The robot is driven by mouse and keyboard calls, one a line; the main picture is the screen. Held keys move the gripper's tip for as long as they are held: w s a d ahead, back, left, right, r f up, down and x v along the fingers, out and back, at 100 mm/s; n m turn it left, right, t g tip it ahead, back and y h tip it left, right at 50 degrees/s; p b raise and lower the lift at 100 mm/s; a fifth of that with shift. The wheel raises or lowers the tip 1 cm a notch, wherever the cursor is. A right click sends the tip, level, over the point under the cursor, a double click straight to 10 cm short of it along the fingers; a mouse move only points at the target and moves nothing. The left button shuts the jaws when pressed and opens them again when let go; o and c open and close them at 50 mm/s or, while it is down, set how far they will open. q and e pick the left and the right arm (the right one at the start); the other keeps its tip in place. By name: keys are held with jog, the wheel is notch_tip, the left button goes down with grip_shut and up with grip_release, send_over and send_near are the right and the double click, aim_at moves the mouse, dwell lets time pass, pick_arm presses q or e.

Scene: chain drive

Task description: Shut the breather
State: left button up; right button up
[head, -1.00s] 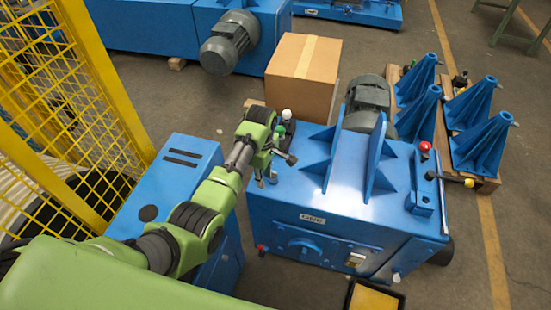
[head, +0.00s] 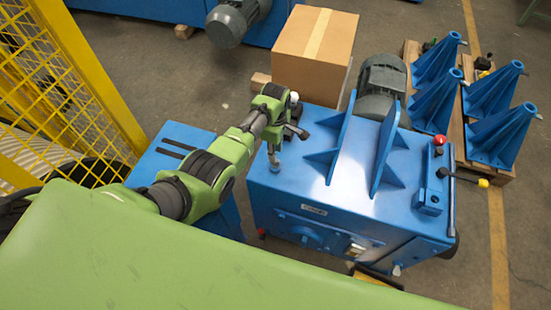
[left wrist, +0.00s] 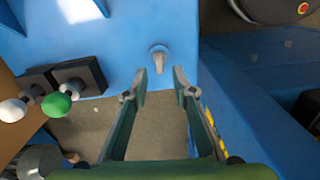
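The breather (left wrist: 158,58) is a small grey lever-like fitting on a round base on the blue machine's top (head: 345,170), near its left edge. It also shows in the head view (head: 275,168), partly hidden by a finger. My left gripper (head: 285,143) is over that corner. In the left wrist view, the left gripper (left wrist: 160,92) is open, its two fingers apart and empty. The breather appears just beyond the fingertips, between them in the picture; I see no contact. My right gripper is not in view.
A green ball knob (left wrist: 57,105) and a white ball knob (left wrist: 12,110) stand close by. A cardboard box (head: 314,48) is behind. Upright blue ribs (head: 340,140) rise on the machine, with a grey motor (head: 381,88) behind. A yellow mesh fence (head: 60,80) is at left.

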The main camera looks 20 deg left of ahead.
pick_arm(q)
notch_tip(320, 180, down, 4)
jog(key=shift+b, duration=0.65)
jog(key=shift+f, duration=0.55)
jog(key=shift+c, duration=0.7)
grip_shut()
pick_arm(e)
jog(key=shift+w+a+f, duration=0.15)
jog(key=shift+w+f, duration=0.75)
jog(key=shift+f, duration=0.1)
